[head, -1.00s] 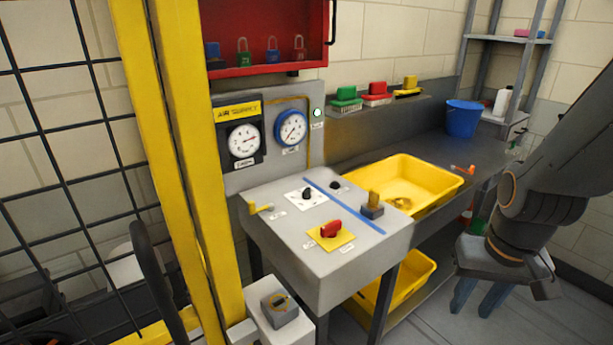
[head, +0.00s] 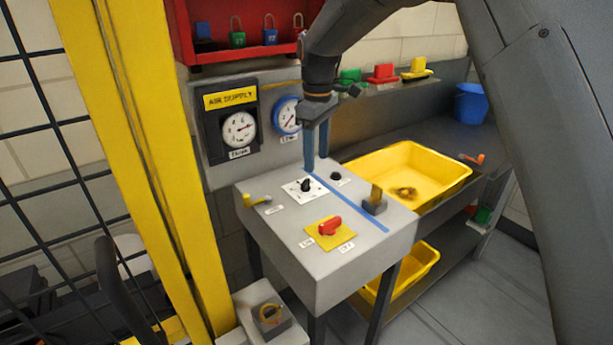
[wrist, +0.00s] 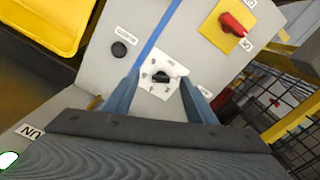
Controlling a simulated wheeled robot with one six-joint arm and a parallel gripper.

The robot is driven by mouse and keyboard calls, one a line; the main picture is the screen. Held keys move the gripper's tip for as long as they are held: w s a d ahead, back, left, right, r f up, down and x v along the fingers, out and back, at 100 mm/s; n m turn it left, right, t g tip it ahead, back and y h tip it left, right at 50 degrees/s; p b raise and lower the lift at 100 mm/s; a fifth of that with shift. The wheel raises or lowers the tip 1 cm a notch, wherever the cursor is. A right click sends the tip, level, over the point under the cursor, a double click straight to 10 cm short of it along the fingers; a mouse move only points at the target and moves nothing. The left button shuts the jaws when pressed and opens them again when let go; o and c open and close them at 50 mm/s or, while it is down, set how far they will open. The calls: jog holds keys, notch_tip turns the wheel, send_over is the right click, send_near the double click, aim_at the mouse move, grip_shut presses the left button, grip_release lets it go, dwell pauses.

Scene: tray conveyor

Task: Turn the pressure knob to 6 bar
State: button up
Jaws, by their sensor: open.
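The black knob (head: 305,186) sits on a white square plate with dial marks, on top of the grey console (head: 330,270). In the wrist view the knob (wrist: 161,78) shows between and beyond the two fingertips. My gripper (head: 315,168) points down over the back of the console, its blue-grey fingers near the knob plate. In the wrist view my gripper (wrist: 160,85) is open, with nothing between its fingers. I cannot tell its exact height above the plate. A black-framed air supply gauge (head: 239,130) and a blue-rimmed gauge (head: 286,115) hang behind; the readings are too small to tell.
A yellow bin (head: 430,165) stands right. A yellow post (head: 150,150) stands left.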

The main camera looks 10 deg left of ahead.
aim_at(307, 181)
jog(key=shift+a+n, duration=0.4)
jog(key=shift+a, duration=0.8)
jog(key=shift+f+p, duration=1.35)
jog(key=shift+f, duration=2.4)
jog(key=c, duration=1.1)
